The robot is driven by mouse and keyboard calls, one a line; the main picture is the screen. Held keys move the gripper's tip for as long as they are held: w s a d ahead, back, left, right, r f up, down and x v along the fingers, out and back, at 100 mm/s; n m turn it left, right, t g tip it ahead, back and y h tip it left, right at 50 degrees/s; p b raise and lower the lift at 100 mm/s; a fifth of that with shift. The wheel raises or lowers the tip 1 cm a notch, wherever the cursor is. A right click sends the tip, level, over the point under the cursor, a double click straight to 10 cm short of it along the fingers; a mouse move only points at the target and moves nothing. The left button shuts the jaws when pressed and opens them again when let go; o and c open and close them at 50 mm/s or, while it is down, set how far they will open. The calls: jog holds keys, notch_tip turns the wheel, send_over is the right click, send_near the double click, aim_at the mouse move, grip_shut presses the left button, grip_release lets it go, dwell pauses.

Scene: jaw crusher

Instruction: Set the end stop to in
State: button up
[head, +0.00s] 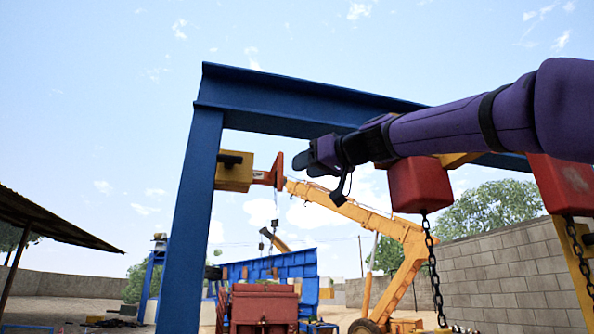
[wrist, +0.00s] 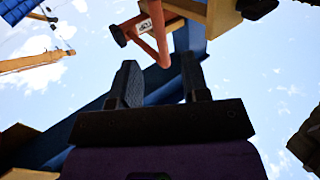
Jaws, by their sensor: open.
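The end stop seems to be the orange-red bracket (head: 275,174) below the blue beam at the left post, joined to a yellow block (head: 232,177) with a black part on its side. In the wrist view the orange bracket (wrist: 158,35) carries a small white label and lies just beyond the fingertips. The yellow block (wrist: 222,18) shows at upper right there. My gripper (head: 300,162) is just right of the bracket, below the beam. In the wrist view my gripper (wrist: 158,72) has its fingers apart with nothing between them. Contact with the bracket cannot be told.
The blue beam (head: 290,100) runs just above my arm, and its blue post (head: 190,210) stands at left. A red block (head: 418,186) with a hanging chain (head: 432,265) is below my arm. A yellow crane (head: 400,235) and a block wall (head: 520,270) stand behind.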

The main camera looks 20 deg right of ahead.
aim_at(280, 176)
jog(key=shift+s+d, duration=0.15)
jog(key=x, duration=0.9)
dwell(0.9)
grip_shut()
